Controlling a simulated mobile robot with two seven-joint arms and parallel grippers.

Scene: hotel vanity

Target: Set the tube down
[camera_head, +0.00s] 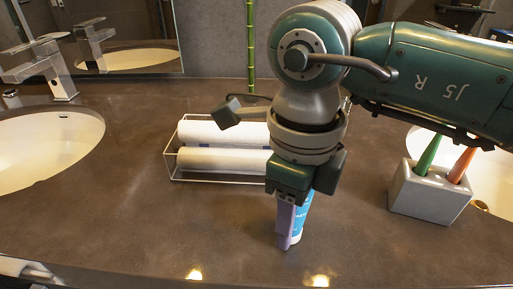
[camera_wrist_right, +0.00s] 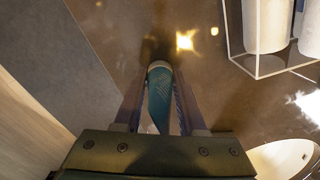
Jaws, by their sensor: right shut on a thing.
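The tube (camera_head: 302,219) is blue and white and stands roughly upright, low over or on the dark counter near its front. My right gripper (camera_head: 287,238) is shut on it, pointing down. In the right wrist view the teal tube (camera_wrist_right: 159,97) sits between the two fingers (camera_wrist_right: 158,112). I cannot tell whether its lower end touches the counter. My left gripper is not in view.
A clear tray (camera_head: 172,163) with white rolled towels stands behind the gripper. A grey holder (camera_head: 425,197) with a green and an orange brush stands at right. Sinks lie at left (camera_head: 45,145) and right. The counter (camera_head: 140,225) at front left is bare.

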